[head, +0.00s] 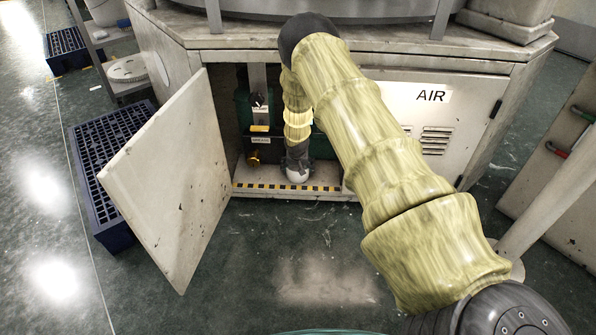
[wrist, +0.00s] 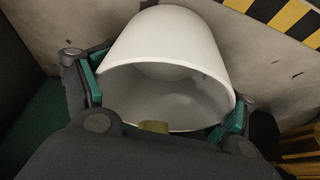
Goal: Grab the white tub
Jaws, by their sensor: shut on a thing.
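The white tub (wrist: 165,55) fills the middle of the wrist view, with its open rim facing the camera. My gripper (wrist: 165,95) is shut on it, with a green-lined finger against each side. In the head view the tub (head: 298,174) shows as a small white shape low in the open cabinet, near the striped front edge. My gripper (head: 297,155) is just above it there, partly hidden by my arm. I cannot tell whether the tub touches the cabinet floor.
The cabinet door (head: 165,180) stands open at the left. A yellow-black striped edge (head: 285,187) runs along the cabinet opening. A brass fitting (head: 254,158) is left of my gripper. A closed panel marked AIR (head: 440,115) is at the right. Blue grating (head: 90,165) lies beyond the door.

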